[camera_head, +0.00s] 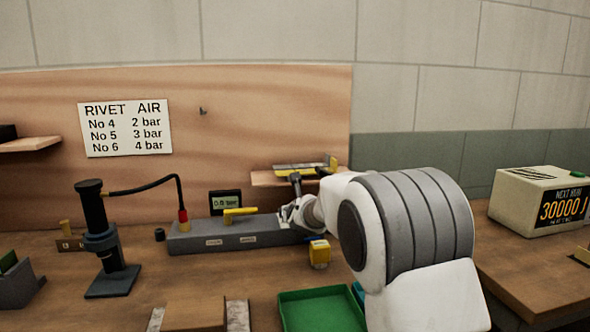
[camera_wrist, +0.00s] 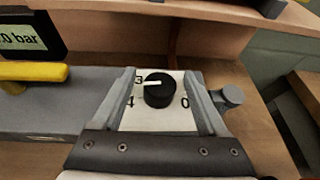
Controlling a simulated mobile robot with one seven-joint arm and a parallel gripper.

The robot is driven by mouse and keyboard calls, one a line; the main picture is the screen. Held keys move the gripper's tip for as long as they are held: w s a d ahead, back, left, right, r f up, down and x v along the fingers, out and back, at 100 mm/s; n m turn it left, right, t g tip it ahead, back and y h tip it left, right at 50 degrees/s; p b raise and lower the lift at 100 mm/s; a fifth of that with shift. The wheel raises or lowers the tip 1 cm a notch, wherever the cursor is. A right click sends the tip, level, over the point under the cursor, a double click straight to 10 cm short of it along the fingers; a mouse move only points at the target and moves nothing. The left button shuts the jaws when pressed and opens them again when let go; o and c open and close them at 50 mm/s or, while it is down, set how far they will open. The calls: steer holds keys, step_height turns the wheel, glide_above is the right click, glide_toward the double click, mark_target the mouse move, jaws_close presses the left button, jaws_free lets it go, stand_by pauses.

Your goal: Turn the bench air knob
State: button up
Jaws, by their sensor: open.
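The black bench air knob (camera_wrist: 160,93) sits on a white dial plate (camera_wrist: 158,120) at the right end of the grey air block (camera_wrist: 60,100). Its white pointer points left, close to the 3 mark. A 4 shows below that, and a 0 on the right side. My gripper (camera_wrist: 158,78) is open, with one finger on each side of the knob and gaps between. In the head view my gripper (camera_head: 290,213) is at the right end of the air block (camera_head: 205,241) and hides the knob. The gauge display (camera_head: 225,202) appears to read 0.0 bar.
A yellow lever (camera_head: 238,212) lies along the block. A chart (camera_head: 125,127) lists No 4 2 bar, No 5 3 bar, No 6 4 bar. A black rivet tool (camera_head: 98,235) stands left with a hose. A yellow item (camera_head: 319,254) and green tray (camera_head: 320,310) sit in front.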

steer(key=shift+r+m+g+h+p, duration=0.15)
steer(key=shift+m+h+p, duration=1)
steer(key=shift+p, duration=3.55)
steer(key=shift+m+g+h+p, duration=0.25)
steer(key=shift+m+h+p, duration=0.9)
steer(key=shift+p, duration=3.5)
steer(key=shift+r+m+g+h+p, duration=0.15)
steer(key=shift+m+h+p, duration=0.95)
steer(key=shift+p, duration=3.6)
